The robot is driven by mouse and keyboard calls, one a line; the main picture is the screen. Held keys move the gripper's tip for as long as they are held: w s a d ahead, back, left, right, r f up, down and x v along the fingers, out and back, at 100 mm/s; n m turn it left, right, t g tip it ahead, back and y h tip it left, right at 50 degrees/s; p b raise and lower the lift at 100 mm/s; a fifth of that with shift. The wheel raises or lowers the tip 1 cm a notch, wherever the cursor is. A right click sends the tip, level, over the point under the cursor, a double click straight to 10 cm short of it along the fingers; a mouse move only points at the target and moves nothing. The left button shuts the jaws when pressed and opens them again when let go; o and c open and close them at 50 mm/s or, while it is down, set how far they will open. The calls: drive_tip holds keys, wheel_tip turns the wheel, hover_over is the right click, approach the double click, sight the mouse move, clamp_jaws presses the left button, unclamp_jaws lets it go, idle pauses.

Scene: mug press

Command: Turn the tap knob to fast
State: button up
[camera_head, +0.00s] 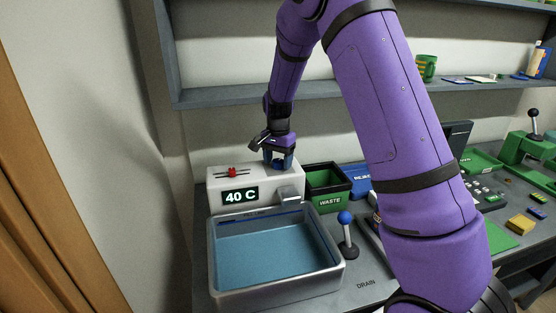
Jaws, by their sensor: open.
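A white tap unit (259,183) stands behind the basin, with a lit display (240,196) that reads "40 C". A small red control (234,172) sits on its top at the left. A grey spout (289,194) sticks out at its front right. My gripper (281,163) points down over the right part of the unit's top, to the right of the red control. Blue parts show at its tip; I cannot tell whether they are fingers or a knob. The gripper is open. The tap knob is not clearly seen, and no "fast" mark is legible.
A metal basin (214,262) of blue water is in front. A black and green WASTE bin (329,201) and a blue-topped lever (346,230) stand to the right. A shelf (215,97) runs above. My purple arm covers much of the middle.

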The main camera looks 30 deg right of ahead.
sight(278, 161)
drive_tip(key=shift+r, duration=0.15)
wheel_tip(278, 161, up, 11)
drive_tip(key=shift+f, duration=0.2)
idle(0.6)
drive_tip(key=s+a+r+n+t+y, duration=0.1)
drive_tip(key=s+r+n, duration=0.2)
drive_tip(key=s+r, duration=0.45)
drive_tip(key=s+a+r+n+t, duration=0.1)
drive_tip(key=s+r+n+t, duration=0.3)
drive_tip(key=s, duration=0.7)
drive_tip(key=s+a+r+n+h, duration=0.1)
drive_tip(key=s+n, duration=0.3)
drive_tip(key=s, duration=1.4)
drive_tip(key=shift+s+a, duration=0.35)
